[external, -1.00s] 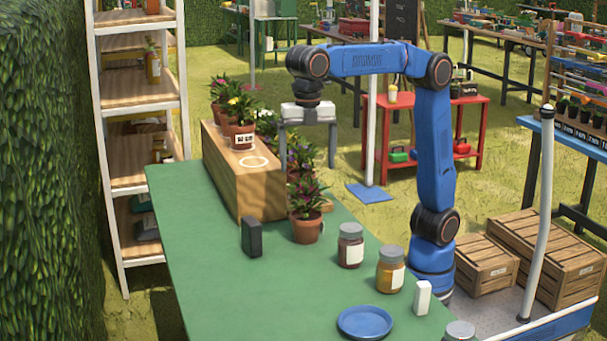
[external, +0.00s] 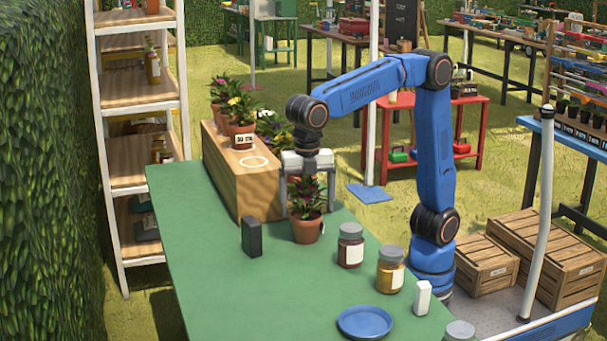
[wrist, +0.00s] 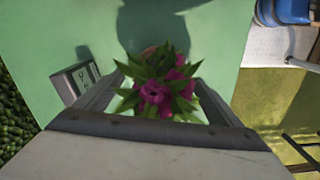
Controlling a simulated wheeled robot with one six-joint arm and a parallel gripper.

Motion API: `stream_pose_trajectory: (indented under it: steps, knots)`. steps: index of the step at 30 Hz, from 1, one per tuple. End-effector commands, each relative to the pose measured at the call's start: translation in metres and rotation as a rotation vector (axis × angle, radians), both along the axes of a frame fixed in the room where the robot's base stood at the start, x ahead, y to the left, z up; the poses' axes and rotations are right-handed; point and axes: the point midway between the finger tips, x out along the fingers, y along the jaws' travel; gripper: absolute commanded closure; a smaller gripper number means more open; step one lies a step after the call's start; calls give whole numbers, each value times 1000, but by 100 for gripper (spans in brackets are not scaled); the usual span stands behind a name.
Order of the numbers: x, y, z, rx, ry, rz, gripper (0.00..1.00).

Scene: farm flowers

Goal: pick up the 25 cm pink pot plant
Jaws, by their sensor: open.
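The pink pot plant (external: 306,197) stands upright in a terracotta pot (external: 307,230) on the green table. Its dark pink flowers (wrist: 158,94) and green leaves fill the middle of the wrist view, with only a bit of the pot showing past the leaves. My gripper (external: 307,208) points down over the plant. Its fingers are open and spread to either side of the foliage, and they also show in the wrist view (wrist: 155,95). I cannot tell whether the fingers touch the leaves.
A wooden step (external: 236,180) stands behind left, with other potted flowers on and behind it. A small black device (external: 251,237) is left of the pot. Jars (external: 350,245) and a blue plate (external: 365,322) are at right and front. The table's left front (external: 215,290) is clear.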

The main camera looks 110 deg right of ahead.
Motion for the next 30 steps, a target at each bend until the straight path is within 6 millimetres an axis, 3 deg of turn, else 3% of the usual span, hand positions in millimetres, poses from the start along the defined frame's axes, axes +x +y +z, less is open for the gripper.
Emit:
stream_pose_trajectory:
  steps: [9, 17, 25, 30]
  knots:
    - [1, -2, -38, 0, 0, 0, 11]
    - [1, -2, -41, 0, 0, 0, 11]
    - [1, -2, -40, 0, 0, 0, 69]
    - [1, -2, -40, 0, -1, 0, 69]
